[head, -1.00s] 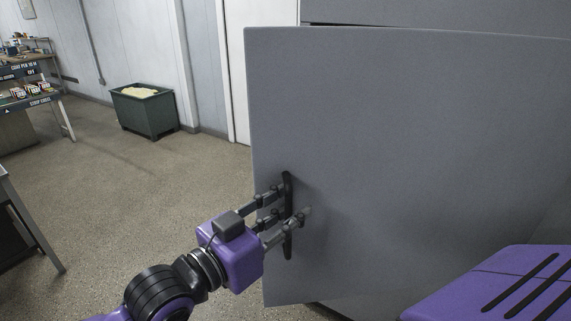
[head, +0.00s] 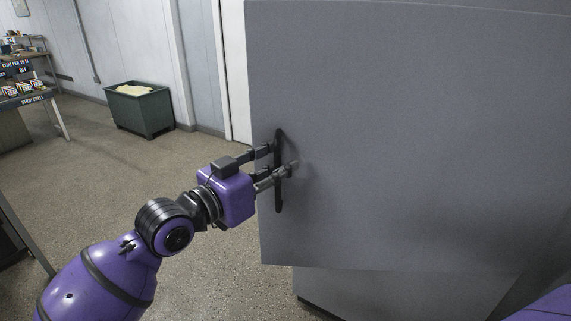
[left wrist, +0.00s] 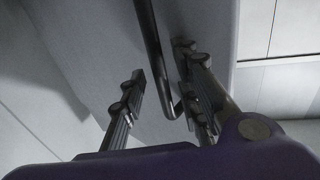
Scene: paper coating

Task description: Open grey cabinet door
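The grey cabinet door (head: 400,140) fills the right half of the head view. It stands ajar, in front of the grey cabinet body (head: 400,291) that shows below it. A dark vertical bar handle (head: 279,195) is near the door's left edge. My left gripper (head: 281,158) is at the handle. In the left wrist view, the handle (left wrist: 152,45) passes between the spread fingers of the left gripper (left wrist: 160,66), with a visible gap on the left finger's side. The right gripper is not in view.
A green bin (head: 140,109) stands by the far wall. A table with small goods (head: 22,90) is at the far left. A dark-framed table edge (head: 22,235) is at the near left. The floor between them and the door is clear.

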